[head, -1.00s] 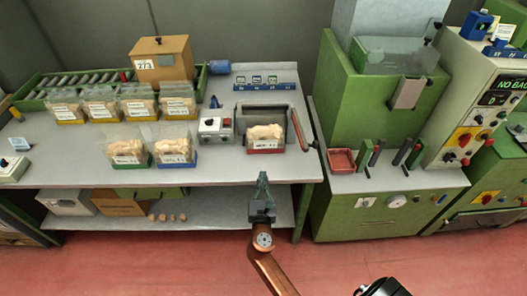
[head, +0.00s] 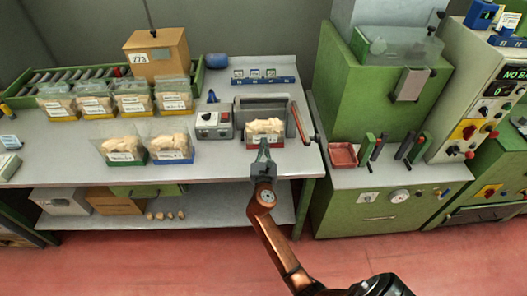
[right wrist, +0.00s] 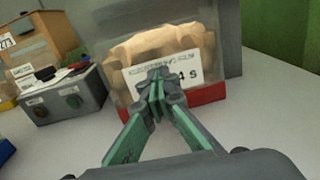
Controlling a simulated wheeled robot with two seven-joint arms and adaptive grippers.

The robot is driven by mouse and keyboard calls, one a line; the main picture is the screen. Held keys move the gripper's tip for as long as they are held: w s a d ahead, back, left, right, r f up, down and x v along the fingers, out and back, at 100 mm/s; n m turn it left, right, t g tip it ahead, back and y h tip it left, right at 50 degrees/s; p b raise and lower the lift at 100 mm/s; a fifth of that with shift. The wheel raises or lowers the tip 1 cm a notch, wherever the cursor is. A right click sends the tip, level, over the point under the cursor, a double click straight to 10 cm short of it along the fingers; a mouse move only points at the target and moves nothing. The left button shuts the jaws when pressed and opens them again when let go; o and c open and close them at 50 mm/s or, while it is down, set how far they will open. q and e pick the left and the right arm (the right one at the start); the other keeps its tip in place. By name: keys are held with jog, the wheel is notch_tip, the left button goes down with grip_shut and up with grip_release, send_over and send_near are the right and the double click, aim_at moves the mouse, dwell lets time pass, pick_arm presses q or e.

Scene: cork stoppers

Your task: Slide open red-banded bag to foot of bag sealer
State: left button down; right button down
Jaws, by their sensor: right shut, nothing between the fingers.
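The red-banded bag (head: 266,126) stands upright on the grey bench, right in front of the bag sealer (head: 240,110), a dark grey unit with a lever at its right. The bag is clear, filled with pale corks, with a white label and a red band at its foot. It also fills the upper middle of the right wrist view (right wrist: 190,48). My right gripper (head: 263,146) is shut and empty. Its fingertips (right wrist: 157,80) overlap the lower label at the bag's near face; whether they touch it I cannot tell. My left gripper is not in view.
A control box (head: 213,125) stands left of the sealer. A green-banded bag (head: 123,150) and a blue-banded bag (head: 171,148) stand further left. The sealer's lever (head: 303,122) juts out at right. A red tray (head: 343,155) sits on the neighbouring machine. Bench between the bags and control box is clear.

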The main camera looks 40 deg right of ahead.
aim_at(264, 136)
jog(key=shift+w+d+r, duration=0.1)
jog(key=shift+w+d, duration=0.05)
jog(key=p+x, duration=0.1)
jog(key=x, duration=0.2)
jog(key=shift+w+d+r, duration=0.1)
jog(key=shift+w+d, duration=0.25)
jog(key=shift+w, duration=0.1)
jog(key=shift+f, duration=0.2)
jog(key=shift+s+a+p, duration=0.1)
jog(key=shift+s+p, duration=0.15)
jog(key=shift+p, duration=0.15)
jog(key=p+v, duration=0.1)
jog(key=v, duration=0.3)
jog(key=p+v, duration=0.1)
jog(key=v, duration=0.3)
jog(key=shift+a+r, duration=0.1)
jog(key=shift+a, duration=0.3)
jog(key=v, duration=0.2)
jog(key=p+v, duration=0.1)
jog(key=v, duration=0.1)
jog(key=shift+s+d, duration=0.15)
jog(key=shift+d, duration=0.15)
jog(key=shift+s+a, duration=0.4)
